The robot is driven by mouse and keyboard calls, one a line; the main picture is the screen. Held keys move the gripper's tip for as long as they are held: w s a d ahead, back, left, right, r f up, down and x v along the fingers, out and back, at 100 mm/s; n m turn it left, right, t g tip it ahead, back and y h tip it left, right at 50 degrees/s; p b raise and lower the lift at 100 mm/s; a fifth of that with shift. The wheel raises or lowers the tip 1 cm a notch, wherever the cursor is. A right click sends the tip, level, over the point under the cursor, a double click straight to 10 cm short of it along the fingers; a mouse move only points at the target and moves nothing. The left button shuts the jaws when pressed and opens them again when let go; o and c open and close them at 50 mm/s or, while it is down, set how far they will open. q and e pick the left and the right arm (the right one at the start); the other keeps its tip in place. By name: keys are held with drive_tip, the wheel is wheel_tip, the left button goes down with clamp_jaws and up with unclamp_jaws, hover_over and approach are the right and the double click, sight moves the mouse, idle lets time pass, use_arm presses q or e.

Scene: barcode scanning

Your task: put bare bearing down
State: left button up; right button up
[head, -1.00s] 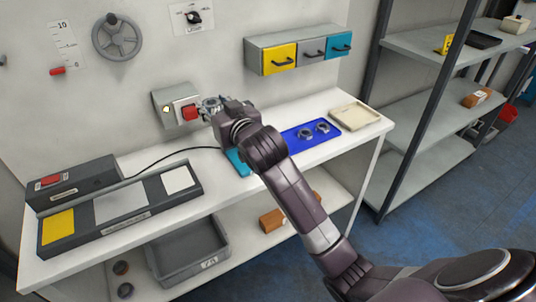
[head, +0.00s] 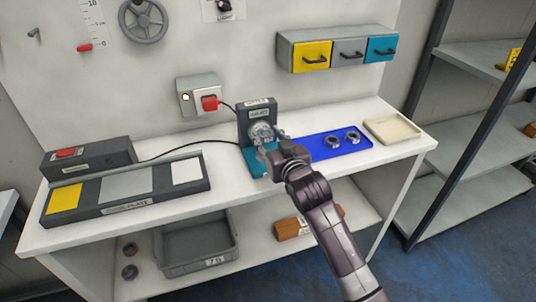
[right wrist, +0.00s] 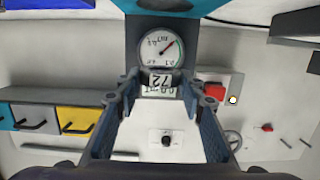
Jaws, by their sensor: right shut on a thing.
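My right gripper (head: 266,150) is at the gauge stand (head: 257,110), low over the teal mat (head: 259,178). In the right wrist view my two fingers (right wrist: 160,88) stand apart on either side of a white label marked 72, with a round dial (right wrist: 160,46) just beyond. The fingers are shut on the bare bearing, but its outline is not clear in either view. A round grey metal shape shows at the stand's front, partly behind the gripper; I cannot tell whether it touches the stand. My left gripper is not in view.
A blue mat (head: 317,152) with two bearings (head: 342,139) lies right of the stand, then a cream tray (head: 393,129). A plate with yellow, grey and white fields (head: 125,188) is at left. A red-button box (head: 199,96) and drawers (head: 337,50) are on the wall. A cable crosses the bench.

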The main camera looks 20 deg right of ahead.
drive_tip(key=shift+f, duration=3.35)
drive_tip(key=shift+f, duration=0.15)
drive_tip(key=o, duration=1.4)
drive_tip(key=shift+s, duration=0.15)
drive_tip(key=s, duration=0.4)
drive_tip(key=s+r, duration=0.1)
drive_tip(key=s, duration=0.2)
drive_tip(key=s+r+b, duration=0.1)
drive_tip(key=s, duration=0.3)
drive_tip(key=shift+s+d, duration=0.2)
drive_tip(key=shift+s, duration=0.1)
